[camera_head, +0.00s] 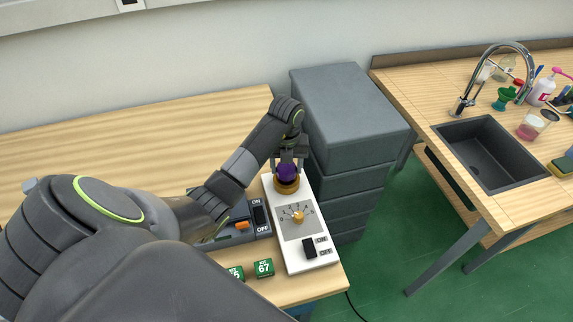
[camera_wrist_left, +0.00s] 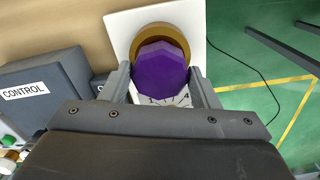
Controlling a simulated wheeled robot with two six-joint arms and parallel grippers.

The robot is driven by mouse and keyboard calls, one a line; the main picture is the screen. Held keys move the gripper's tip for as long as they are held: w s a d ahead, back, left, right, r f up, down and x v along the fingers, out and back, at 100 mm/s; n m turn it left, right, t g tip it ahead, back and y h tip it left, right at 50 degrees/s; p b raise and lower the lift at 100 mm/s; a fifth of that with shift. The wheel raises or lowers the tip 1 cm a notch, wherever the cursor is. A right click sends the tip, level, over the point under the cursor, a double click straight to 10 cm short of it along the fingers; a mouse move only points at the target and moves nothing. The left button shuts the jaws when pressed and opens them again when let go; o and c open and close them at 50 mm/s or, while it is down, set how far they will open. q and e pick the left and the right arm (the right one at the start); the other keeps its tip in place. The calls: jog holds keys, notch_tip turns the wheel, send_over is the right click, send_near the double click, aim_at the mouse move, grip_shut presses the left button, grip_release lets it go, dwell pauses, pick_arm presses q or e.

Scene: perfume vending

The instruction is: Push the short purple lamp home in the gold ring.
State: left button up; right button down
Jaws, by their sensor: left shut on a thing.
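The short purple lamp (camera_head: 286,171) is at the gold ring (camera_head: 287,187) on the far end of a white panel (camera_head: 299,258). My left gripper (camera_head: 288,163) reaches down over the lamp and is shut on it. In the left wrist view the lamp (camera_wrist_left: 160,70) shows as a faceted purple top between the two fingers (camera_wrist_left: 161,85), with the gold ring (camera_wrist_left: 165,30) around its far side. The lamp's base is hidden, so I cannot tell how deep it sits. My right gripper is not in view.
The panel carries a gold knob (camera_head: 298,216) and a black switch (camera_head: 309,247). A dark control box (camera_wrist_left: 45,88) stands beside it. Green blocks (camera_head: 264,268) lie near the front edge. A grey drawer cabinet (camera_head: 345,110) stands close behind on the right.

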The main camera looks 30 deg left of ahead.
pick_arm(q)
jog(key=shift+f+b, duration=0.55)
jog(key=shift+f, duration=0.15)
dwell(0.7)
jog(key=o, duration=1.3)
jog(key=shift+o, duration=0.2)
jog(key=shift+r+p, duration=2.8)
jog(key=shift+r, duration=0.75)
